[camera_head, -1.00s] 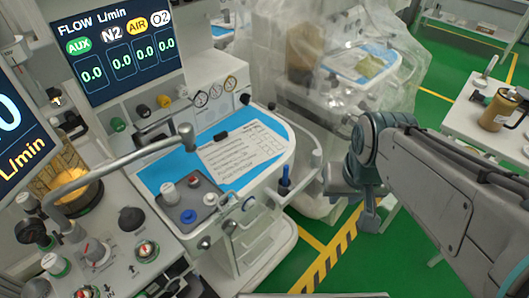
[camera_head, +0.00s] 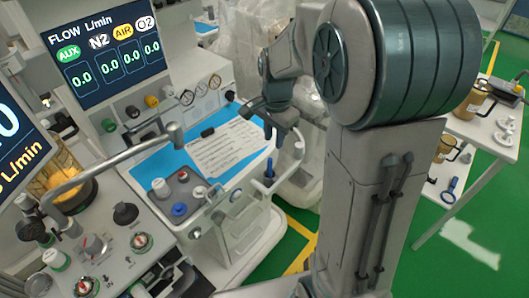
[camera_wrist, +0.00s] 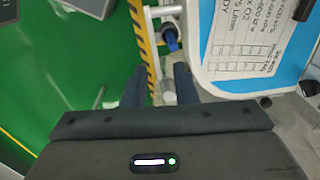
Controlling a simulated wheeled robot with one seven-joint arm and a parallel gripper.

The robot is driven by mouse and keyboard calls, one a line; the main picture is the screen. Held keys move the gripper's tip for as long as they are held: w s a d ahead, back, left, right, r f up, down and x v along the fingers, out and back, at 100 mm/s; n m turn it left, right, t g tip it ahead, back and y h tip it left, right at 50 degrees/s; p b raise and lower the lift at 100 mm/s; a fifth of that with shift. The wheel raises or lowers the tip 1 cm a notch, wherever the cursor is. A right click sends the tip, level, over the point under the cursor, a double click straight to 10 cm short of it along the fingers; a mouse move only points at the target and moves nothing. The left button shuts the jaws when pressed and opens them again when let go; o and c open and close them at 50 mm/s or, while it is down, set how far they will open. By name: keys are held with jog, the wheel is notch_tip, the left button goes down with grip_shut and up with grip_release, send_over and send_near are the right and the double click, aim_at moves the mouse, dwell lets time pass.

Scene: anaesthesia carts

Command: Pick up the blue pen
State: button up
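The blue pen (camera_head: 268,171) stands upright in a holder at the right edge of the cart with the blue work surface (camera_head: 160,165). In the wrist view the pen (camera_wrist: 171,39) shows from above as a blue shape beyond the fingertips, close to the cart's edge. My gripper (camera_head: 274,134) hangs above the pen in the head view, apart from it. In the wrist view my gripper (camera_wrist: 160,82) has its two dark fingers spread with an empty gap between them. The pen's lower part is hidden in the head view.
A printed sheet (camera_head: 225,150) and a grey block with knobs (camera_head: 180,194) lie on the blue surface. A curved metal pipe (camera_head: 110,168) rises at left. A plastic-covered cart stands behind. A white table (camera_head: 483,131) with brown jugs is at right.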

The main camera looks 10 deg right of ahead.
aim_at(270, 159)
jog(key=w+f, duration=0.1)
jog(key=f, duration=0.2)
jog(key=w+f+m, duration=0.1)
jog(key=f, duration=0.3)
jog(key=w+f+m+p, duration=0.1)
jog(key=f, duration=0.2)
jog(key=shift+f, duration=0.3)
jog(key=shift+w+a+f+p, duration=0.1)
jog(key=shift+f+p, duration=0.15)
jog(key=shift+f, duration=1)
jog(key=shift+w+f+p, duration=0.1)
jog(key=shift+f+p, duration=0.15)
jog(key=shift+f, duration=1)
grip_shut()
